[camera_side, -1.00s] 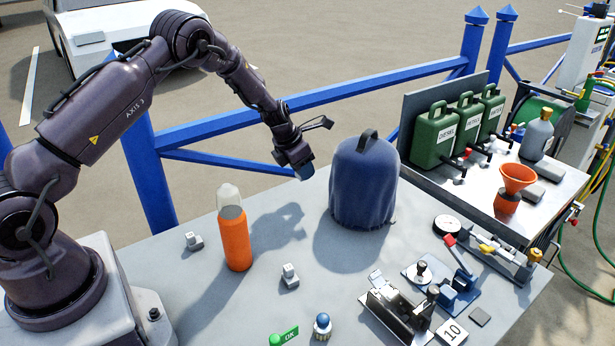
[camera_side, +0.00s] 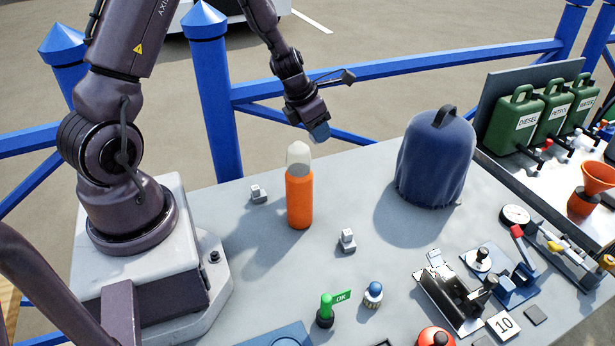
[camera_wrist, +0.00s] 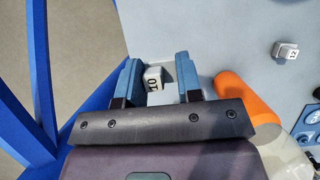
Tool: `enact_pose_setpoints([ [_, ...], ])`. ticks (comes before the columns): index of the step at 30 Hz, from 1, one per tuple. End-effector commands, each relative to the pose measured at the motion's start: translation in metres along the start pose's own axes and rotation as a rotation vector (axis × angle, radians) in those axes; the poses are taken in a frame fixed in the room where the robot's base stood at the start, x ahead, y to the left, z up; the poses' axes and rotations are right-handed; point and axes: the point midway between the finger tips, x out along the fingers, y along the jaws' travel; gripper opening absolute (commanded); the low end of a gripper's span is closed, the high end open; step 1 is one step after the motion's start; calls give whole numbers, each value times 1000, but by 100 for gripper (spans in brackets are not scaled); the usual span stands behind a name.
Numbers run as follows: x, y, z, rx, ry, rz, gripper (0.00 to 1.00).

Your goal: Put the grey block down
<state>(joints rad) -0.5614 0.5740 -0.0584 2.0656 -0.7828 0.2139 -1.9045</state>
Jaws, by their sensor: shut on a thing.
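My gripper (camera_side: 318,132) is raised above the far edge of the table, just behind the top of the orange bottle in the side view. In the wrist view, its two blue fingers (camera_wrist: 159,82) are closed on a plain grey block (camera_wrist: 162,97), mostly hidden by the gripper body. The side view does not show the held block clearly. A small light block with dark marks (camera_wrist: 154,77) appears just beyond the held one. Two small grey blocks stand on the table, one left of the bottle (camera_side: 259,194) and one right of it (camera_side: 347,241).
The orange bottle (camera_side: 299,200) with a pale cap stands close to my gripper. A blue covered bulk (camera_side: 436,165) stands to the right. Blue railing (camera_side: 400,72) runs behind the table (camera_side: 270,255). Clamps and knobs crowd the front right.

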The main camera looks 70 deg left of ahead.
Motion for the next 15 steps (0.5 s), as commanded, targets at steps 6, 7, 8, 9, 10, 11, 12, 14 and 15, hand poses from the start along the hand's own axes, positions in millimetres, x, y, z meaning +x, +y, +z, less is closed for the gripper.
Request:
enact_pose_setpoints([
  [6, 5, 7, -41, -31, 2, 8, 10],
  [7, 6, 7, -45, -29, 1, 9, 10],
  [8, 6, 5, -50, -28, 1, 7, 10],
  [9, 6, 3, -55, -22, 1, 5, 10],
  [10, 6, 0, -58, -15, 1, 4, 10],
  [11, 7, -3, -59, -6, 0, 2, 10],
  [12, 7, -7, -60, 5, 0, -3, 10],
  [14, 7, -14, -60, 26, -1, -10, 10],
  [15, 9, -18, -59, 38, -1, -15, 10],
])
